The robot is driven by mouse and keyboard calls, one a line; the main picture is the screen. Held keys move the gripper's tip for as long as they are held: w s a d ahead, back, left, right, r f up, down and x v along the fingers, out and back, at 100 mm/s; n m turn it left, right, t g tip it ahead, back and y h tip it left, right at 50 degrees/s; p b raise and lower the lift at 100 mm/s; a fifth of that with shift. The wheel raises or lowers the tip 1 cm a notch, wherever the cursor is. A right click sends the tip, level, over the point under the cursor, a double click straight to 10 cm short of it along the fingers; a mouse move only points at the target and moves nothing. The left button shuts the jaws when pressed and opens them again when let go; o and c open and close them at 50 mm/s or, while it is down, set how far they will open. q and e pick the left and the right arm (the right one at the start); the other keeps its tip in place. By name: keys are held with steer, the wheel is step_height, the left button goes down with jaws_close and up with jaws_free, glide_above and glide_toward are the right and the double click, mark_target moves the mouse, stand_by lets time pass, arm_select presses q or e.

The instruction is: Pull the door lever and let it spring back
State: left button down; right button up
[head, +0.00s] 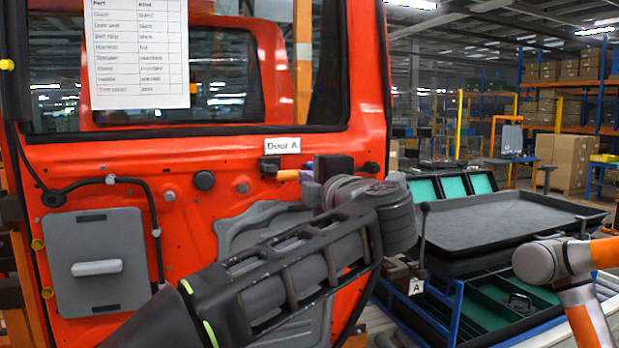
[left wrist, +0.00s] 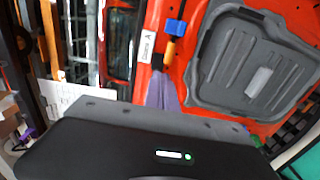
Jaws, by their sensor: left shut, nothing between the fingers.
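The red door (head: 200,200) stands in front of me, with a "Door A" label on it. Just under the label is the door lever (head: 287,175), a short orange bar on a dark mount. It also shows in the left wrist view (left wrist: 169,52), beside a blue block. My left gripper (head: 306,172) has purple fingers, shut and empty, pointing at the lever's free end. In the left wrist view its fingers (left wrist: 160,90) lie close below the lever; I cannot tell if they touch. My left forearm hides part of the door's lower right. My right gripper is not in view.
A grey panel (head: 100,262) with a light handle is on the door's left. An upright black-knobbed lever (head: 424,230) with an "A" tag stands right of my arm. Behind it is a black tray table (head: 490,228). An orange and grey arm (head: 560,262) reaches in at the right edge.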

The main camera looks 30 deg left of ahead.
mark_target(272, 172)
arm_select(q)
steer(key=p+x, duration=0.3)
steer(key=x, duration=0.7)
steer(key=shift+a, duration=0.1)
stand_by(1.9)
steer(key=shift+s+a+f+b, duration=0.1)
steer(key=shift+s+a+b, duration=0.2)
steer(key=shift+s+a, duration=1.25)
steer(key=shift+d, duration=0.15)
steer(key=shift+w+d+p, duration=0.2)
steer(key=shift+w+d, duration=0.2)
steer(key=shift+d, duration=0.5)
steer(key=shift+w+d+p, duration=0.25)
steer(key=shift+w+d, duration=0.1)
steer(key=shift+d, duration=0.5)
steer(key=shift+w+d+p, duration=0.2)
steer(key=shift+w+d, duration=0.2)
steer(key=shift+d, duration=0.5)
